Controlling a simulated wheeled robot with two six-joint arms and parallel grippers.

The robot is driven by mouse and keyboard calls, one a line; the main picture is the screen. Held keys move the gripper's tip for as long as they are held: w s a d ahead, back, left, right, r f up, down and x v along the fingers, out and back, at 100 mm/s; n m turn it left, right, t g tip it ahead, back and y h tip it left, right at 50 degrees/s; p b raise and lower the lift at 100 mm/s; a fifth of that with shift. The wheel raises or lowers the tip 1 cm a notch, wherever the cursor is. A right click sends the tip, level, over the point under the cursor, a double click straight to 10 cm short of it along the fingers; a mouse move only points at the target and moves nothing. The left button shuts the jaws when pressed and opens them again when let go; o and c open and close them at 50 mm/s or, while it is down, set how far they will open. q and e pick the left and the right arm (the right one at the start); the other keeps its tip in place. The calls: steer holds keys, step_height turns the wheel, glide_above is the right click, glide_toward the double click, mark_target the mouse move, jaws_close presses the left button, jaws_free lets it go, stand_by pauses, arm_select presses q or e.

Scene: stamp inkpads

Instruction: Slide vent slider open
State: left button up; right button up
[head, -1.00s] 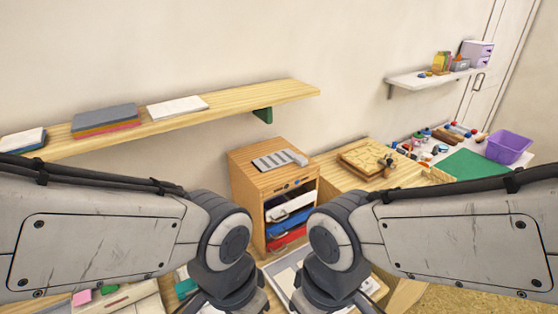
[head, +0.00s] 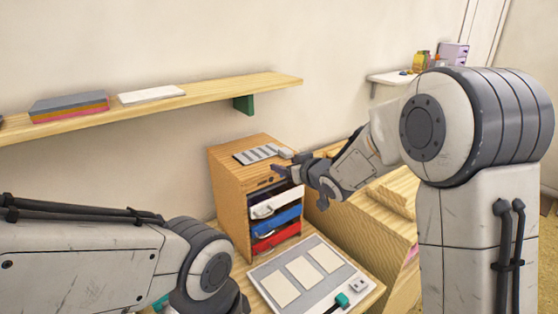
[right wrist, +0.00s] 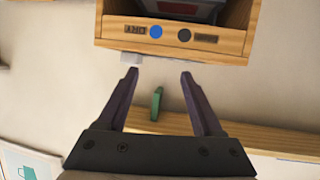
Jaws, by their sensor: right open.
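The vent is a grey slotted plate (head: 254,154) on top of the wooden cabinet (head: 228,185) in the head view. A light grey block, apparently the slider's tab (head: 285,153), is at its right end. My right gripper (head: 277,172) is open and empty near the cabinet's upper front, close to the tab. In the right wrist view the cabinet appears upside down, and a grey tab (right wrist: 131,58) shows at its top edge, just beyond the open fingers (right wrist: 157,75). The fingers look apart from it. My left arm shows at lower left, but its gripper is out of view.
White, blue and red drawers (head: 275,225) fill the cabinet front. A board with pale cards (head: 262,274) and a teal-handled stamp (head: 341,300) lie in front. A wall shelf (head: 210,95) runs above left. A wooden unit (head: 375,225) stands at right.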

mark_target(290, 154)
steer(key=w+d+y, duration=0.1)
steer(key=w+d+f+t+y+b, duration=0.1)
steer(key=w+d, duration=0.1)
steer(key=w+d+n+t+y+b, duration=0.1)
steer(key=shift+w+d+f+y, duration=0.15)
steer(key=shift+w+f+y, duration=0.15)
steer(key=shift+f, duration=0.1)
steer(key=shift+d, duration=0.2)
arm_select(q)
steer(key=shift+f+p, duration=0.35)
steer(key=shift+p, duration=0.9)
arm_select(e)
steer(key=shift+y, duration=0.3)
steer(key=x, duration=1)
steer(key=shift+w+a+r, duration=0.1)
steer(key=shift+w+r, duration=0.15)
steer(key=shift+r, duration=0.05)
jaws_close()
